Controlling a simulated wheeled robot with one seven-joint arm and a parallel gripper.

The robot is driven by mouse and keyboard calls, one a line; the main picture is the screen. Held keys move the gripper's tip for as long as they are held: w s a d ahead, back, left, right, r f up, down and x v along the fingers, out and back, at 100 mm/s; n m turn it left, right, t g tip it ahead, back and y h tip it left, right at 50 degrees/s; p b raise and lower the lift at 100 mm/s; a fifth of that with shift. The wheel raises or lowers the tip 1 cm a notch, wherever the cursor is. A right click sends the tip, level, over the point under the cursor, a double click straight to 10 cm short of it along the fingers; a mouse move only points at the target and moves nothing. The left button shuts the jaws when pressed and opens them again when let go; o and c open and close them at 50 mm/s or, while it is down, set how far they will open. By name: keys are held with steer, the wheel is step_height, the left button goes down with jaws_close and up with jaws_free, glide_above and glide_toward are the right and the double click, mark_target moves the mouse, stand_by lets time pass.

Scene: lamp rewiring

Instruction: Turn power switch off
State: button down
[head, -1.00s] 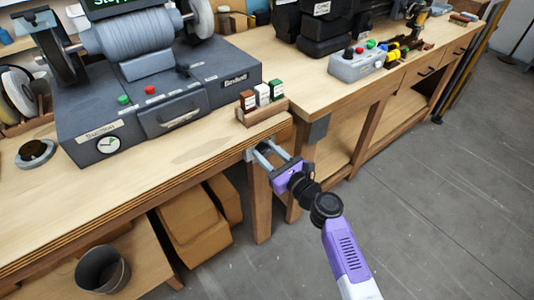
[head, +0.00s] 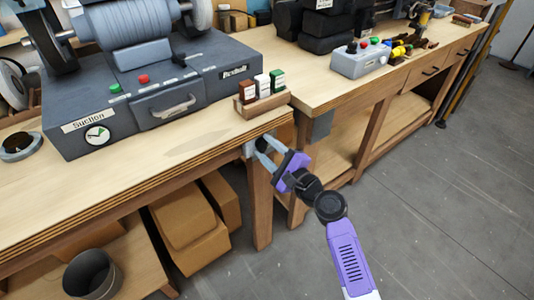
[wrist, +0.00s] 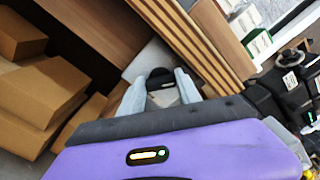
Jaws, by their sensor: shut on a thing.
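The power switch shows in the wrist view as a black knob (wrist: 160,76) on a light grey box (wrist: 147,60) under the bench edge. In the head view the grey box (head: 248,149) sits at the front corner of the near bench, mostly behind my fingers. My gripper (head: 264,142) reaches it from the front. Its two grey fingers, also in the wrist view (wrist: 161,85), are shut on the black knob, one on each side. The switch's markings are not readable, so its on or off position cannot be told.
The wooden bench edge (wrist: 185,45) runs close beside the fingers. A small rack (head: 262,105) with several coloured boxes stands above on the bench. A grey grinder unit (head: 150,100) is at left. Cardboard boxes (head: 190,240) lie below. The floor at right is clear.

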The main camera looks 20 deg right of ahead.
steer(key=n+b, duration=0.2)
steer(key=n, duration=0.1)
steer(key=shift+f+n, duration=0.25)
steer(key=shift+n, duration=0.05)
steer(key=shift+n+b, duration=1.15)
steer(key=shift+n, duration=0.25)
steer(key=shift+a, duration=0.1)
steer(key=c, duration=0.8)
jaws_free()
steer(key=shift+r, duration=0.1)
steer(key=shift+c, duration=0.2)
steer(key=v, duration=0.8)
